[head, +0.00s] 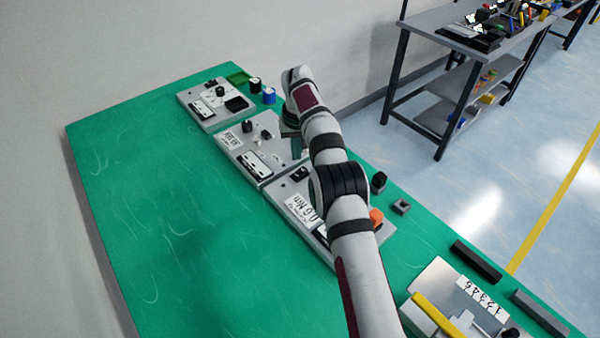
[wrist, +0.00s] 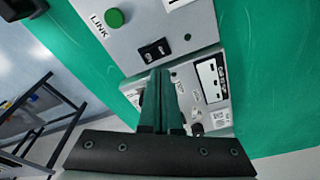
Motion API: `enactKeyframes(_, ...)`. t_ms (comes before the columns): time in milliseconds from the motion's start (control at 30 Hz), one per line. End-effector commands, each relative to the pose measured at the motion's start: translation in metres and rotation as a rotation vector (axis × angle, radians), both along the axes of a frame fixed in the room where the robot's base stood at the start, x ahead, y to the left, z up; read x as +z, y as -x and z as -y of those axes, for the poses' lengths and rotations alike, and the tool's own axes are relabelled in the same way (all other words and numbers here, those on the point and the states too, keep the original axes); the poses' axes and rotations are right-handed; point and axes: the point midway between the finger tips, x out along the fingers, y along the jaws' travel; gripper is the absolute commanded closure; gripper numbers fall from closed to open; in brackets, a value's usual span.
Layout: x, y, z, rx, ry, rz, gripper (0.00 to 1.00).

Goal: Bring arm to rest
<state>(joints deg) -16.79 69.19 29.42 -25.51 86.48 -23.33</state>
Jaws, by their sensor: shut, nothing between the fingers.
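My gripper shows in the wrist view (wrist: 158,80). Its two fingers are together with nothing between them. It points towards the grey device panels. In the wrist view a grey panel with a green round button and the word LINK (wrist: 150,40) lies ahead of the fingers. I cannot tell how far the fingers are above the panels.
Grey panels stand in a row: a far one (head: 192,97), a middle one (head: 232,160) and a near one (head: 280,215). A numbered panel (head: 440,275) with a yellow bar lies at the near right. The table's left half is clear. A dark workbench (head: 430,35) stands behind.

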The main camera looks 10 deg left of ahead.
Motion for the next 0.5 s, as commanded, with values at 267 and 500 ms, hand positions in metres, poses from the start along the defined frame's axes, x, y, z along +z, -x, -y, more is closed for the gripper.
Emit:
enactKeyframes(267,0.0108,0.0004,-0.0001,0.000,-0.001,-0.001,1.00)
enactKeyframes(500,0.0106,0.0003,0.0000,0.000,-0.001,-0.001,1.00)
